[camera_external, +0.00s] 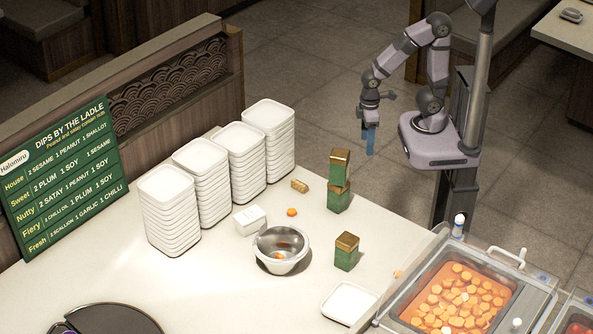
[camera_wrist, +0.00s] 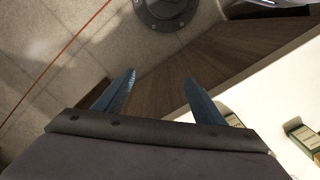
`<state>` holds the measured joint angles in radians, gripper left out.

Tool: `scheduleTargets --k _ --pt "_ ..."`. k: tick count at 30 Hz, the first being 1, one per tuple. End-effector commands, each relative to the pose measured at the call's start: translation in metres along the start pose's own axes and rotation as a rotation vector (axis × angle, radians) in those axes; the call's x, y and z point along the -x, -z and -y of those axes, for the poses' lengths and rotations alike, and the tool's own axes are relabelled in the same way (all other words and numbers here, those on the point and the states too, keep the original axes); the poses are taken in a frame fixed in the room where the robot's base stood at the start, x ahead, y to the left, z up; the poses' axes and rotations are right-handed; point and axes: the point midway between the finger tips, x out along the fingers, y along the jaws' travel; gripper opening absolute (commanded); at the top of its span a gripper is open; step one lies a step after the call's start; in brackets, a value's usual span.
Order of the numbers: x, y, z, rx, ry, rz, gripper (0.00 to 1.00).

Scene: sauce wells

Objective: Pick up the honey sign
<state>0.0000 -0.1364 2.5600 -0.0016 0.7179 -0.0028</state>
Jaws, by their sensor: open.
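No sign readable as honey shows in either view. A small white block or card (camera_external: 250,219) stands on the counter left of the steel bowl; any writing on it is too small to read. Green boxes with gold tops stand nearby: a stack of two (camera_external: 339,180) and a single one (camera_external: 346,252). My gripper (camera_external: 370,142) hangs fingers down beyond the counter's far edge, right of the stack. In the wrist view my gripper (camera_wrist: 158,84) has its blue fingers apart, with nothing between them.
Tall stacks of white trays (camera_external: 170,210) stand at the counter's left. A steel bowl (camera_external: 282,245) sits mid-counter. A small gold piece (camera_external: 300,186) and an orange bit (camera_external: 292,212) lie behind it. A food pan (camera_external: 455,295) fills the right front. A green menu board (camera_external: 65,175) stands left.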

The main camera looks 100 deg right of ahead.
Motion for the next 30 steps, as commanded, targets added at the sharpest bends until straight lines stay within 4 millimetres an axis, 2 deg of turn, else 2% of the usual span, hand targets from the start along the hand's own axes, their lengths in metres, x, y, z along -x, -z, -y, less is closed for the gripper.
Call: scheduleTargets --k 1,2,11,16,20,24,27,30 --pt "0.000 0.000 0.000 0.000 0.000 0.000 0.64" --pt "0.000 0.000 0.000 0.000 0.000 0.000 0.69" --pt "0.000 0.001 -0.001 0.000 -0.002 -0.002 0.69" --pt "-0.007 0.017 -0.014 0.010 -0.035 -0.051 0.69" --pt "-0.018 0.048 -0.036 0.042 -0.091 -0.149 0.69" --pt "-0.031 0.095 -0.061 0.117 -0.143 -0.306 0.69" --pt "-0.038 0.129 -0.069 0.191 -0.147 -0.431 0.69" --pt "-0.044 0.158 -0.066 0.274 -0.114 -0.552 0.69"
